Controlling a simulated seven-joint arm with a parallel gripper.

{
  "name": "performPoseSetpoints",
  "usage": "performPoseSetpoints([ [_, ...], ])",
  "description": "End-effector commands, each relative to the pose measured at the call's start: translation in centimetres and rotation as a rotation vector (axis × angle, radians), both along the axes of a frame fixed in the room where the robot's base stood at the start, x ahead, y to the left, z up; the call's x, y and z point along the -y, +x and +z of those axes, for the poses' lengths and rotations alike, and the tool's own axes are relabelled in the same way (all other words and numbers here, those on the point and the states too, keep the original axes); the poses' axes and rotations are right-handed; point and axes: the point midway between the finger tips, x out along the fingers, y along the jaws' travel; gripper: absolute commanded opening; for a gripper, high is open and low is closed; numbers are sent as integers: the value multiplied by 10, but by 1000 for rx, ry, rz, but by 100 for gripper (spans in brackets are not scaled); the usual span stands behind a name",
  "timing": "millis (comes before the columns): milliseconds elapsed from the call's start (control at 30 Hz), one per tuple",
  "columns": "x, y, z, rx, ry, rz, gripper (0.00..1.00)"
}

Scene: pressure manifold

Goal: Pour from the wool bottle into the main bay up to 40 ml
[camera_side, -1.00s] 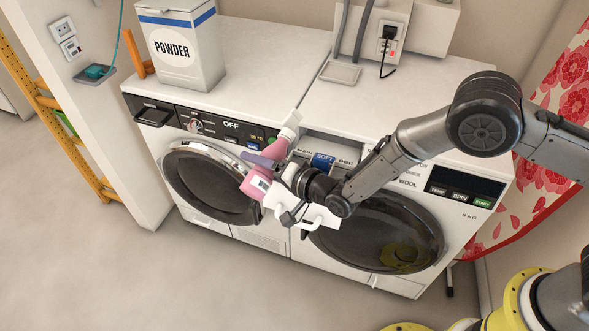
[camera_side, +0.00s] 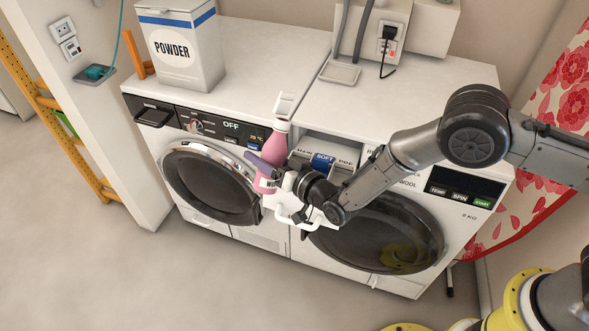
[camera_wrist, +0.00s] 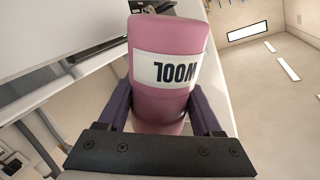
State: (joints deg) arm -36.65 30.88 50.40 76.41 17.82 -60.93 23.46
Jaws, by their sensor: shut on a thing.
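The wool bottle (camera_side: 270,179) is pink with a white neck and a label, reading WOOL upside down in the wrist view (camera_wrist: 165,70). My gripper (camera_wrist: 163,115) is shut around its body with purple fingers on both sides. In the side view the bottle stands nearly upright, neck up and leaning slightly right, just left of the open drawer. The main bay (camera_side: 303,151), marked MAIN, is the drawer's left compartment, beside the blue SOFT compartment (camera_side: 322,162) and PRE (camera_side: 346,163). No stream shows. The liquid level in the bay cannot be seen.
The drawer's white front with a handle (camera_side: 284,221) juts out below the bottle. A powder box (camera_side: 190,50) stands on the left machine. The right machine's top (camera_side: 410,90) is mostly clear. A floral curtain (camera_side: 560,110) hangs at right.

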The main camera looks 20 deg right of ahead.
Motion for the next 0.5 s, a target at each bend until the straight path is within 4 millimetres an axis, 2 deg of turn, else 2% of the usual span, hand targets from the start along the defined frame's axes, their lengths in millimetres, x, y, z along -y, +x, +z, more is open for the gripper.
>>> performPoseSetpoints([
  [400, -4, -2, 34, 201, -292, -1, 0],
  [500, -4, -2, 33, 240, -351, -1, 0],
])
